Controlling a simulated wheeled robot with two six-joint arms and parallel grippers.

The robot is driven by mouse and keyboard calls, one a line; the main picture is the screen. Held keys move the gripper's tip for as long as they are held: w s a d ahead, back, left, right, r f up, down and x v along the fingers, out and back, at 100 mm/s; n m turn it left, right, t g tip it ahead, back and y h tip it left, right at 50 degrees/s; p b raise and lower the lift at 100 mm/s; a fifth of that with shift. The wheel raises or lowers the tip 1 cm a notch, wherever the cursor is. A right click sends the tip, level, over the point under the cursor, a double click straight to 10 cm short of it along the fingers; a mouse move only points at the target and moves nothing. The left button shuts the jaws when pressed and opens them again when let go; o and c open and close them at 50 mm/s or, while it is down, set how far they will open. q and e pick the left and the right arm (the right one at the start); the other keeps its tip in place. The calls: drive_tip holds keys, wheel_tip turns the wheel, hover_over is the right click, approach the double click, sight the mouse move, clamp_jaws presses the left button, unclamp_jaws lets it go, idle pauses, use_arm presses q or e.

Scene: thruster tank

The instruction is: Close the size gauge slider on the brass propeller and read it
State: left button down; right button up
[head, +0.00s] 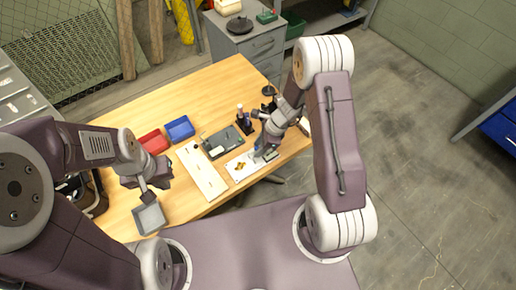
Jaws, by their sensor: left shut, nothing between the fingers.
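A small brass-yellow piece (239,166), apparently the propeller, lies on a white plate (233,175) near the table's front right edge. The plate may be the size gauge; its slider and any scale are too small to make out. My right gripper (262,153) is low over the right end of this plate, just right of the brass piece. Its fingers are too small to tell open from shut, and it hides part of the plate. My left gripper (147,194) is shut and empty, at the table's front left, by a grey square tray (150,219).
A long white board (203,174) and a dark grey tray (218,145) lie left of the plate. Red (154,141) and blue (180,129) bins stand behind. Small bottles (240,114) stand behind the plate. The back of the wooden table (205,88) is clear.

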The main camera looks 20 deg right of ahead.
drive_tip(key=shift+s+a+f, duration=0.1)
drive_tip(key=shift+a+f, duration=0.05)
drive_tip(key=shift+f, duration=0.1)
drive_tip(key=shift+c, duration=0.3)
clamp_jaws()
drive_tip(key=shift+a+f, duration=0.1)
drive_tip(key=shift+f, duration=0.05)
idle(0.9)
